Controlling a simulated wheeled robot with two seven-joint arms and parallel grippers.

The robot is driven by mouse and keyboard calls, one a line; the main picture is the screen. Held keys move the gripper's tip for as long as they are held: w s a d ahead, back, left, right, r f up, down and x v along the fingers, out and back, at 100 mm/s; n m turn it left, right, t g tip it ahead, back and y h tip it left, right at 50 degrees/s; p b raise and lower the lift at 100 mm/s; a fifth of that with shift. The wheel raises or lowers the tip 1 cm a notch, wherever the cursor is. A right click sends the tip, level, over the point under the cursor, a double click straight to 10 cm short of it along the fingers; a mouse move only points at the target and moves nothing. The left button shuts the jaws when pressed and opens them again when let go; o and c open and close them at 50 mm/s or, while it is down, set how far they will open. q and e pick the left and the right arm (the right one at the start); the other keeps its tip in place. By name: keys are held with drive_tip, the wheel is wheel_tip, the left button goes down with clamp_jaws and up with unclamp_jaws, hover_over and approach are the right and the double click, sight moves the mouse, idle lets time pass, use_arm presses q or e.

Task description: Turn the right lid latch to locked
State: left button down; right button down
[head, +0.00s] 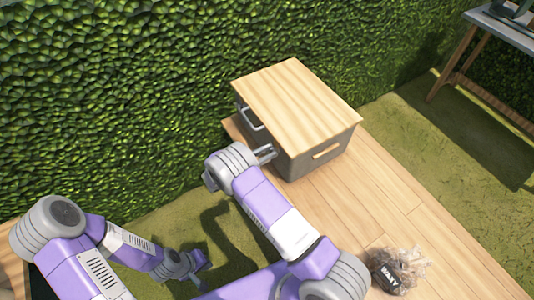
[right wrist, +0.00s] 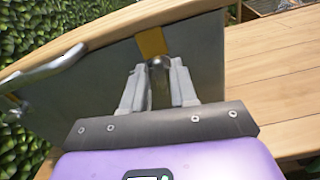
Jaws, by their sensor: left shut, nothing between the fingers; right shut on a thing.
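The box (head: 312,160) is grey with a pale wooden lid (head: 297,100), which is down. My right gripper (head: 268,154) is at the box's near left side, below the lid's edge. In the right wrist view its fingers (right wrist: 160,88) are shut on the right lid latch (right wrist: 160,70), a dark rounded piece. A yellow plate (right wrist: 152,42) is just above it, under the lid's edge. The fingers hide part of the latch, so I cannot tell its turn position. My left gripper (head: 192,270) is shut and empty, low at the left, away from the box.
A metal handle (right wrist: 48,70) sticks out of the same box side, left of my right gripper. A hedge (head: 120,90) stands behind, and a table (head: 505,28) is at upper right.

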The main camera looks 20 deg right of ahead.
drive_tip(key=shift+s+f+m+b, duration=0.15)
drive_tip(key=shift+m+b, duration=1.85)
drive_tip(key=shift+m, duration=2.1)
drive_tip(key=shift+s+f+m+b, duration=0.15)
drive_tip(key=shift+m+b, duration=1.8)
drive_tip(key=shift+m, duration=2.15)
drive_tip(key=shift+w, duration=0.1)
drive_tip(key=c, duration=0.9)
unclamp_jaws()
drive_tip(key=shift+c, duration=0.2)
